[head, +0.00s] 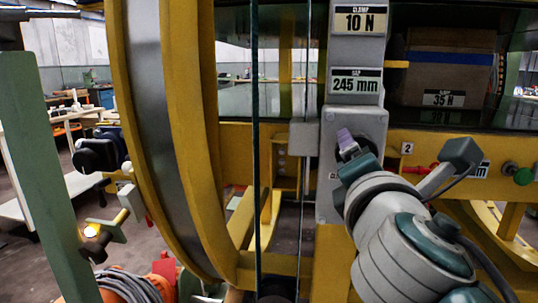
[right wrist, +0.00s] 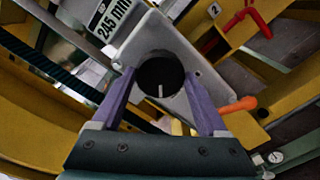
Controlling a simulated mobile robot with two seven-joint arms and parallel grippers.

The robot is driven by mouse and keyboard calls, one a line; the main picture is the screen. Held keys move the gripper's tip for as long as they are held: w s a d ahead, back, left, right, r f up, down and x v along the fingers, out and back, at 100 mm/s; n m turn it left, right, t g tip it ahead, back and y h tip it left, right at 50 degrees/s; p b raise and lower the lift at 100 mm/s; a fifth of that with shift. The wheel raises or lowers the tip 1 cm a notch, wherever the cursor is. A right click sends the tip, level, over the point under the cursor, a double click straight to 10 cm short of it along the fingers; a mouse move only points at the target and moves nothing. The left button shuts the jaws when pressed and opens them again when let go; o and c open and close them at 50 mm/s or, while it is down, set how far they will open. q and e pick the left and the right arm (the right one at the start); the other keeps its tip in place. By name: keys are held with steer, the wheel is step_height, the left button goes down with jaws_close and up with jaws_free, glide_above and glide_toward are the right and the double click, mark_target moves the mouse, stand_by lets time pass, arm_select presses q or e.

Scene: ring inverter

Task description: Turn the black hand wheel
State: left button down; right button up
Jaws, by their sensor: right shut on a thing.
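The black hand wheel (right wrist: 160,72) is a round dark disc with a short white mark, set on a light grey plate (right wrist: 139,48). In the right wrist view it sits between the two purple fingers of my right gripper (right wrist: 160,80), which is shut on it from both sides. In the head view the right gripper (head: 346,142) reaches the grey column (head: 372,122) from the lower right. There its purple fingers and my wrist hide most of the wheel. My left gripper is in neither view.
Above the wheel are a "245 mm" display (head: 356,86) and a "10 N" display (head: 359,20). A big yellow ring (head: 180,120) stands to the left. A red handle (head: 415,169) and a green button (head: 523,176) are to the right. An orange part (right wrist: 238,105) is close to the right finger.

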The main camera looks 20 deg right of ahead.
steer(key=o, duration=1.3)
steer(key=shift+c, duration=0.2)
steer(key=v, duration=1)
steer(key=shift+b, duration=0.4)
